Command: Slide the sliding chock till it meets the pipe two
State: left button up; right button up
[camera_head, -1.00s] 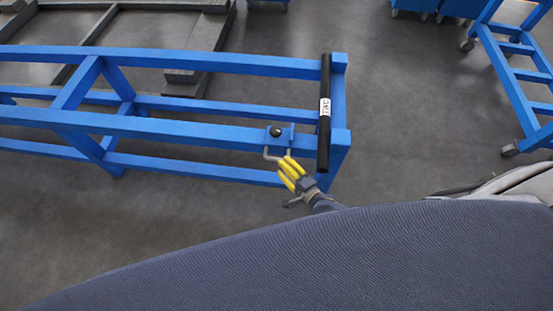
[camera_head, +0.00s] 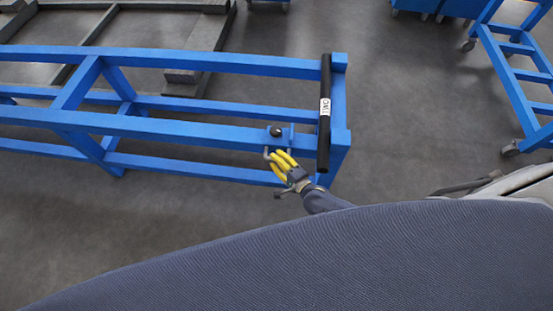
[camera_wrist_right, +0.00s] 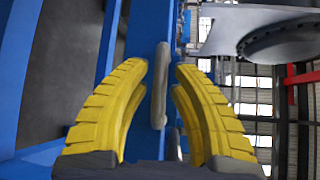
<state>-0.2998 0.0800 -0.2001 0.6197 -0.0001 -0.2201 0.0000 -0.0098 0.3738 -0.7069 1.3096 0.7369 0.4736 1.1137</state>
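The sliding chock (camera_head: 284,140) is a small blue piece with a black knob and a grey bent handle, on the near blue beam. Pipe two (camera_head: 323,115) is a black pipe with a white label, lying across the beams at their right end. A short gap shows between chock and pipe. My right gripper (camera_head: 278,158), with yellow ribbed fingers, is at the handle on the beam's near side. In the right wrist view, its open fingers (camera_wrist_right: 163,72) stand on either side of the grey handle (camera_wrist_right: 160,88), with thin gaps showing. My left gripper is out of view.
The blue frame (camera_head: 190,128) runs left from the pipe. A blue wheeled rack (camera_head: 512,75) stands at the far right. Grey beams (camera_head: 192,80) lie behind the frame. Bare grey floor (camera_head: 420,130) lies between frame and rack.

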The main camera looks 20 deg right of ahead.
grip_shut()
jog(key=shift+d, duration=0.2)
jog(key=shift+s+d, duration=0.3)
jog(key=shift+d, duration=0.5)
jog(key=shift+s+d, duration=0.25)
jog(key=shift+d, duration=0.5)
jog(key=shift+o, duration=1.8)
grip_release()
jog(key=shift+s+a, duration=0.1)
jog(key=shift+a, duration=0.05)
jog(key=v, duration=1.2)
